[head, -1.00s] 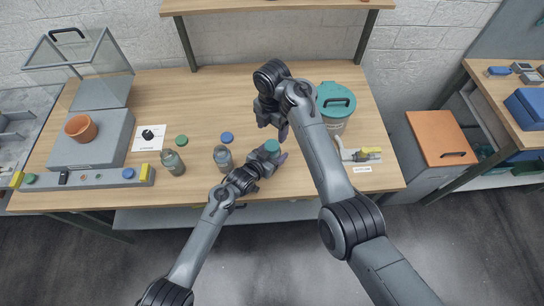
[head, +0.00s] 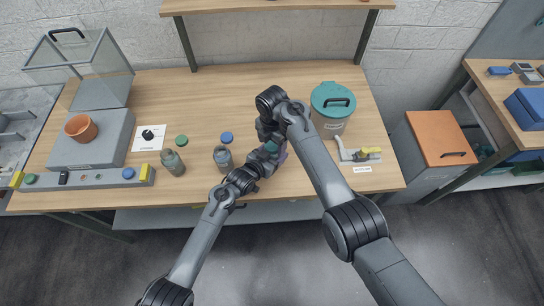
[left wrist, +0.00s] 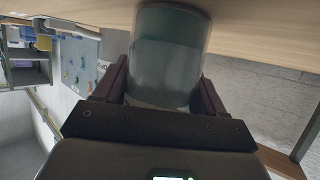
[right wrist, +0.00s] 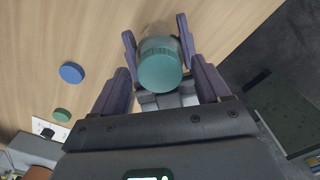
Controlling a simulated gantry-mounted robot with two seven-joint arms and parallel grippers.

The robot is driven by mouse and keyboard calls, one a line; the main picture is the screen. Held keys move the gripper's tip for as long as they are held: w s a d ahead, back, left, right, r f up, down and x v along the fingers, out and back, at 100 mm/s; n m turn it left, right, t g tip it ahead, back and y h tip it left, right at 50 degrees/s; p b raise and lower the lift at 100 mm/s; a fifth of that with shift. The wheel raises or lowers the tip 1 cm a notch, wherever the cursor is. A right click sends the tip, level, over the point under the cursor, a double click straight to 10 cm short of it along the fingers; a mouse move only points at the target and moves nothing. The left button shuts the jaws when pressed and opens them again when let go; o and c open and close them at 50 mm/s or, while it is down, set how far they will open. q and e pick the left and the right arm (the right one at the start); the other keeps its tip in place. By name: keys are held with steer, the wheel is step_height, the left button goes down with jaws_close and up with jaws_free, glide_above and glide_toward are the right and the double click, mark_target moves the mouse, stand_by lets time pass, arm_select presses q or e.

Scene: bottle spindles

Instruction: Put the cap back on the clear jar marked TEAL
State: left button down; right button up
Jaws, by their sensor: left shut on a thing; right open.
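My left gripper (head: 268,156) is shut on a clear jar, holding it above the front part of the table. The jar (left wrist: 168,50) fills the gap between the fingers in the left wrist view, with grey-teal contents. A teal cap (right wrist: 160,70) sits at the jar's top in the right wrist view and appears to be on it; whether it is fully seated cannot be told. It also shows in the head view (head: 271,146). My right gripper (right wrist: 160,62) is open, with its fingers at either side of the cap. No TEAL marking is readable.
Two uncapped jars stand left of my left gripper (head: 172,163) (head: 223,158). A green cap (head: 181,140) and a blue cap (head: 227,137) lie behind them. A teal-lidded bin (head: 333,108) stands at right. The table's back middle is clear.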

steer(key=c, duration=1.1)
steer(key=m, duration=0.3)
steer(key=shift+c, duration=0.2)
steer(key=o, duration=1.2)
steer(key=shift+c, duration=0.2)
steer(key=shift+r, duration=0.1)
steer(key=shift+r, duration=2.15)
